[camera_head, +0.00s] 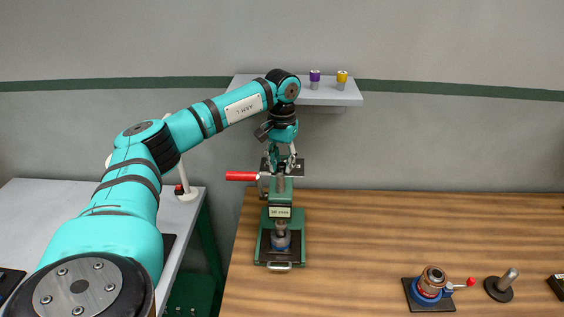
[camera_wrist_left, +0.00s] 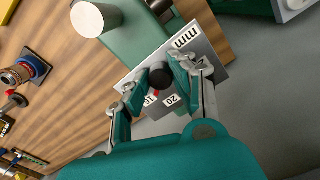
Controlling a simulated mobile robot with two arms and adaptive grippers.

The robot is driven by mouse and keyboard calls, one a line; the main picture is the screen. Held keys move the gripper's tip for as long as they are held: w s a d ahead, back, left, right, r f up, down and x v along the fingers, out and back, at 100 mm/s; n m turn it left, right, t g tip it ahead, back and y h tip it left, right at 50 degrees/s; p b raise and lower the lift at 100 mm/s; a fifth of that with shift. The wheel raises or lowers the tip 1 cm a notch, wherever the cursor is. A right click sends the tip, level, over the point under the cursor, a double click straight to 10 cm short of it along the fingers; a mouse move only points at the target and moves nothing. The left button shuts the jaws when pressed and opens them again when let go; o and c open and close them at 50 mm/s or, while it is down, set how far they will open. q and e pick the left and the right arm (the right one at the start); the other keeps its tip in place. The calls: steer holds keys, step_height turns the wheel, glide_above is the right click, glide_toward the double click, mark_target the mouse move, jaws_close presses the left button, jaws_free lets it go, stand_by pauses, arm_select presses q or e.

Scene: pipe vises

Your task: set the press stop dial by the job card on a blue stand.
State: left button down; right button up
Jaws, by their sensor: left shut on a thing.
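The green press (camera_head: 295,240) stands at the left end of the wooden bench, with a red-gripped lever (camera_head: 241,176) pointing left. A small red mark shows by the knob, between the two numbers. My left gripper (camera_head: 281,164) is at the top of the press, shut on the knob, its fingers on either side (camera_wrist_left: 158,83). I cannot make out a job card or a blue stand. My right gripper is out of view.
A wall shelf (camera_head: 345,97) behind my left arm carries a purple-topped piece (camera_head: 315,76) and a yellow-topped piece (camera_head: 342,77). A copper and blue fixture (camera_head: 431,282) and a metal post (camera_head: 501,284) stand at the front right. The bench's middle is clear.

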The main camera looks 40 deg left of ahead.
arm_select(q)
steer(key=shift+m, duration=0.9)
steer(key=c, duration=1.1)
jaws_free()
